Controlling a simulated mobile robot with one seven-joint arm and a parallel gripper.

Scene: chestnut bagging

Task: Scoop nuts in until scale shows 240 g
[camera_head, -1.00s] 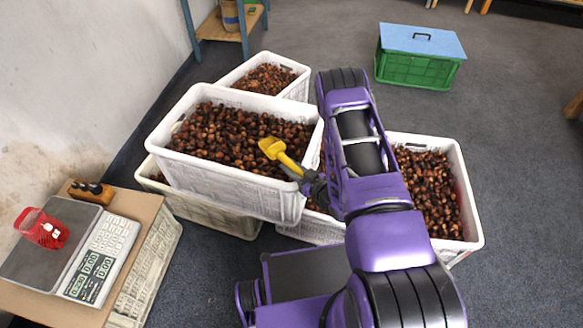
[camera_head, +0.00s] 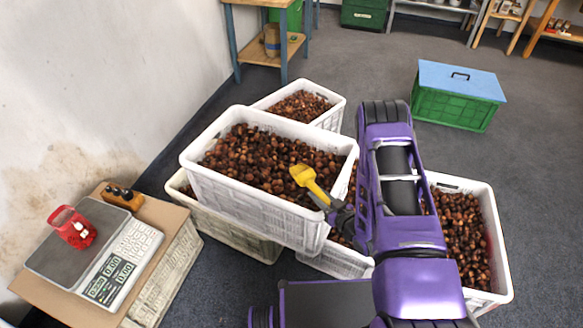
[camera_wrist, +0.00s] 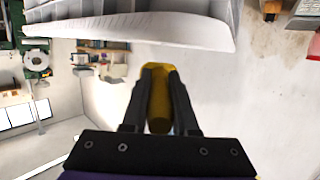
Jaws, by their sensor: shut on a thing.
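My gripper (camera_head: 341,214) is shut on the handle of a yellow scoop (camera_head: 306,178), just above the front right rim of the raised white crate. In the wrist view my gripper (camera_wrist: 158,75) grips the yellow handle (camera_wrist: 160,105). The scoop's bowl is over the crate's nuts; I cannot tell whether it touches them. The raised white crate (camera_head: 245,198) is full of brown chestnuts (camera_head: 262,160). At the left, a scale (camera_head: 108,268) carries a red see-through container (camera_head: 72,228) with a white mark. Its displays seem to read zeros, but the digits are small.
The scale stands on a cardboard-topped crate (camera_head: 165,222) with a wooden block (camera_head: 122,197) behind it. More nut crates stand behind (camera_head: 334,116) and at the right (camera_head: 503,262). A green box with a blue lid (camera_head: 458,95) stands on open grey floor.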

